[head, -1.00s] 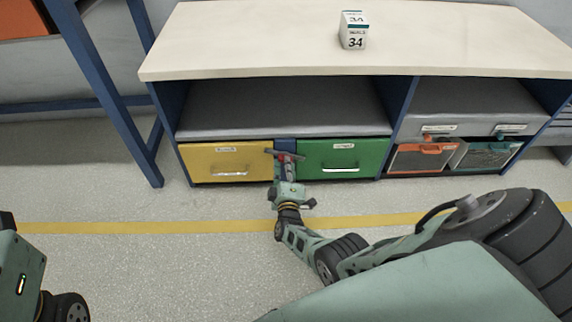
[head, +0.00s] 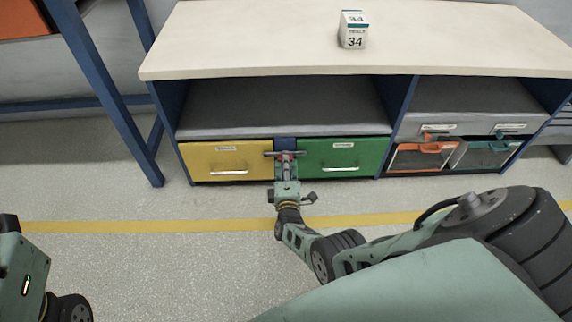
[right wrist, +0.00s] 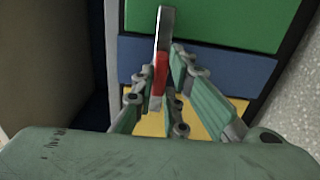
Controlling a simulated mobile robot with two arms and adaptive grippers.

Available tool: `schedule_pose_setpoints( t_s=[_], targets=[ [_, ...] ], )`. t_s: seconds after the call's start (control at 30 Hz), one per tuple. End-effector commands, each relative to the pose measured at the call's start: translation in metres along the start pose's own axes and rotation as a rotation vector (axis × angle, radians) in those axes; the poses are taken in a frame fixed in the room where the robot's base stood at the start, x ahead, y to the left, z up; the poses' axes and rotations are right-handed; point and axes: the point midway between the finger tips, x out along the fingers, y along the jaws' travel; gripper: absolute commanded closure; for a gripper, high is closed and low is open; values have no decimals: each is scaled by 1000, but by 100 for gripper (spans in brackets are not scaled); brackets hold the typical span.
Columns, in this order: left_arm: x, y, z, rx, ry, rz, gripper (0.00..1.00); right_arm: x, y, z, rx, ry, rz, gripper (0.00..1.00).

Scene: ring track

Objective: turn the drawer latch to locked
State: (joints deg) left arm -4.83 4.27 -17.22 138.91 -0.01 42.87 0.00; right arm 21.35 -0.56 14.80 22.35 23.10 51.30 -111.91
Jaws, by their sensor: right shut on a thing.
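The drawer latch (head: 299,153) is a grey bar with a red middle part. It sits on the blue divider between the yellow drawer (head: 200,163) and the green drawer (head: 362,153). In the head view the bar lies about level and reaches over the edges of both drawer fronts. My right gripper (head: 286,160) is at the latch, shut on its red part. The right wrist view shows the red part of the latch (right wrist: 160,70) between the fingers of my right gripper (right wrist: 158,88). My left gripper is out of view; only part of my left arm shows at bottom left.
Both drawers look closed. A white box marked 34 (head: 353,30) stands on the worktop (head: 250,40). An orange bin (head: 420,158) and a teal bin (head: 485,155) are at the right. The floor in front is clear, with a yellow line (head: 150,226).

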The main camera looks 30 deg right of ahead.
Motion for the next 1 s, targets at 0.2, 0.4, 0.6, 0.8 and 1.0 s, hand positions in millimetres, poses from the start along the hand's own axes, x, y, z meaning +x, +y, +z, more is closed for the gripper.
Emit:
schedule_pose_setpoints(
  t_s=[0.2,0.4,0.6,0.8,1.0],
  targets=[
    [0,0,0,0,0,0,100,0,0,-2,-4,5,-1,85],
    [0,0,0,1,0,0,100,0,0,-1,-2,3,0,69],
    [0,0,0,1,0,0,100,0,0,0,-1,1,0,69],
    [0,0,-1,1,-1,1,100,-3,-1,-1,0,2,-1,69],
    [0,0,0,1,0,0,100,-18,-2,-1,1,2,-1,69]
  ],
)
